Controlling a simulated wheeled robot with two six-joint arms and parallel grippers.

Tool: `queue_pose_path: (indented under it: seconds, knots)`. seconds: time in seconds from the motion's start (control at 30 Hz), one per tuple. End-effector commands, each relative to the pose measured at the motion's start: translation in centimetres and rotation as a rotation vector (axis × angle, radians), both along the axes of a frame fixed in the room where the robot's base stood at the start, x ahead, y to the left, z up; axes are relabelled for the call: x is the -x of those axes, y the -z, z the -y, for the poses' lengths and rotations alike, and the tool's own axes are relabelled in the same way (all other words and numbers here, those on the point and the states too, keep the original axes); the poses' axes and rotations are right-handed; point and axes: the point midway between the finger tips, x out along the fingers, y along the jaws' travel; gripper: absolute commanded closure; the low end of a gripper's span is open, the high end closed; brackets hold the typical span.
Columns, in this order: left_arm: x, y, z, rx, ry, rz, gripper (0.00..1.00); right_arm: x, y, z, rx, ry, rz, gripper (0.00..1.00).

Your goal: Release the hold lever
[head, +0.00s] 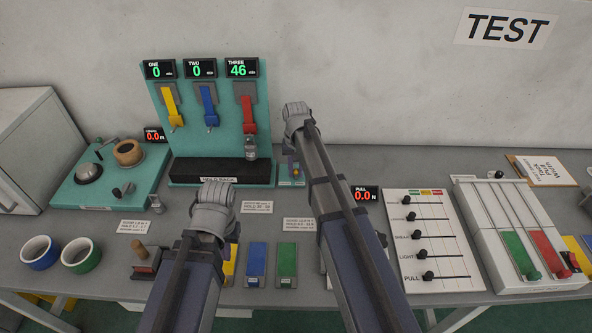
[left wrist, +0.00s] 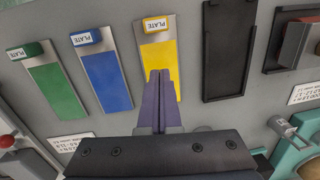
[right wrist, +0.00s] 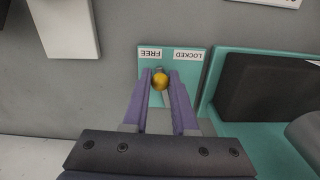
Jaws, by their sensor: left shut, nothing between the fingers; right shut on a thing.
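The hold lever shows in the right wrist view as a yellow knob (right wrist: 160,82) over a small teal plate (right wrist: 168,58) with FREE and LOCKED labels. The knob sits nearer the FREE label's side. In the head view my right arm partly covers the lever plate (head: 291,182). My left gripper (left wrist: 160,84) is shut and empty. In the left wrist view its fingertips overlap the yellow plate (left wrist: 159,58); I cannot tell whether they touch it.
A teal stand (head: 202,137) with yellow, blue and red hooks stands left of my right arm; a weight (head: 251,150) hangs at the red hook. Its displays read 0, 0 and 46. A dark rack (head: 205,171) is at its base. A slider panel (head: 433,235) lies right.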

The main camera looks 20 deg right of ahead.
Motion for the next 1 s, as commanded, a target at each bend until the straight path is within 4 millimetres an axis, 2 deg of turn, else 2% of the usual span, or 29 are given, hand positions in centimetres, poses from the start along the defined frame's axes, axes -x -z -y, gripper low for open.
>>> queue_pose_path:
  seconds: [0.17, 0.43, 0.7, 0.73, 1.0]
  knots:
    - [0.0, 0.0, 0.0, 0.0, 0.0, 0.0, 1.0, 0.01, 0.0, 0.02, 0.0, -0.003, 0.0, 1.0]
    - [0.0, 0.0, 0.0, 0.0, 0.0, 0.0, 1.0, -0.03, 0.0, 0.69, 0.0, -0.126, 0.0, 1.0]
    - [0.0, 0.0, 0.0, 0.0, 0.0, 0.0, 1.0, -0.03, 0.0, 0.75, 0.0, -0.135, 0.0, 1.0]
    - [0.0, 0.0, 0.0, 0.0, 0.0, 0.0, 1.0, -0.03, 0.0, 0.75, 0.0, -0.134, 0.0, 0.73]
    - [0.0, 0.0, 0.0, 0.0, 0.0, 0.0, 1.0, -0.03, 0.0, 0.75, 0.0, -0.133, 0.0, 0.44]
